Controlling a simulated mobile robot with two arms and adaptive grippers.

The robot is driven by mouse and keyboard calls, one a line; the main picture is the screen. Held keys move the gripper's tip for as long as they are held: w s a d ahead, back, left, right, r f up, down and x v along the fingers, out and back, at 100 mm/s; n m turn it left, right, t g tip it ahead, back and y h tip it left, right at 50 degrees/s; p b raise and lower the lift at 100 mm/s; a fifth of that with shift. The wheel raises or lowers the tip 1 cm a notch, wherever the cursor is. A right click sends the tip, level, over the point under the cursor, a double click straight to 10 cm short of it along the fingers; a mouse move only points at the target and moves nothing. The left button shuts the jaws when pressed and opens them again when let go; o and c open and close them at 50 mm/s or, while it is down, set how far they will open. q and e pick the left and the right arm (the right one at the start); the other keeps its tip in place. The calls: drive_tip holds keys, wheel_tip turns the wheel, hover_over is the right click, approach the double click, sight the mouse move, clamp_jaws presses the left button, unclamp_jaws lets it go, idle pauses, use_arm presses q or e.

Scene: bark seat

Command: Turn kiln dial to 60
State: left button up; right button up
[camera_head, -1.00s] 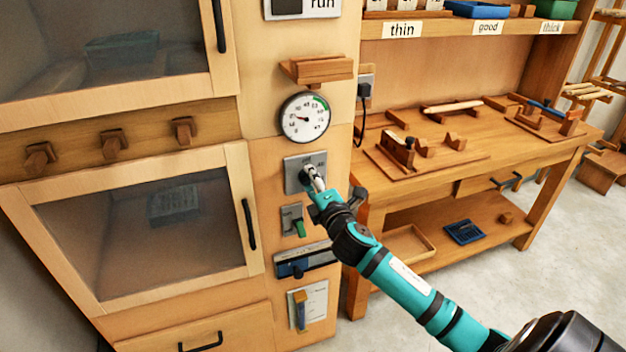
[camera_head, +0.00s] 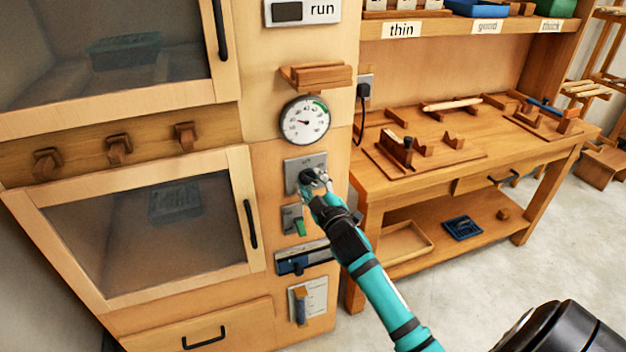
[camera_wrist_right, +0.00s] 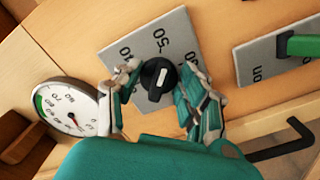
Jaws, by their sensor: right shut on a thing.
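The kiln dial is a round black knob (camera_wrist_right: 161,66) with a white mark, on a grey plate (camera_head: 291,165) below the gauge. In the right wrist view the plate's printed numbers include 40 and 50; others are hidden by my fingers. My right gripper (camera_head: 314,178) is at the dial, with one finger on each side of the knob, shut on it. In the wrist view the white mark runs along the knob toward my palm; the exact number it points to is unclear. My left gripper is not in view.
A round gauge (camera_head: 305,121) sits above the dial under a small wooden ledge (camera_head: 316,77). A green-handled switch (camera_head: 298,226) is just below the dial. A glass-fronted door (camera_head: 150,225) is at left. A workbench (camera_head: 440,165) with wooden pieces stands at right.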

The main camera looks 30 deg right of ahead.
drive_tip(key=m+p, duration=0.2)
drive_tip(key=m, duration=0.3)
drive_tip(key=shift+a+m+p, duration=0.1)
drive_tip(key=shift+m+p, duration=0.2)
drive_tip(key=shift+p, duration=0.05)
drive_tip(key=shift+a+f+m+p, duration=0.15)
drive_tip(key=shift+m+p, duration=0.7)
drive_tip(key=shift+m, duration=1.05)
drive_tip(key=o, duration=1.1)
drive_tip(key=shift+o, duration=0.2)
drive_tip(key=v, duration=1.2)
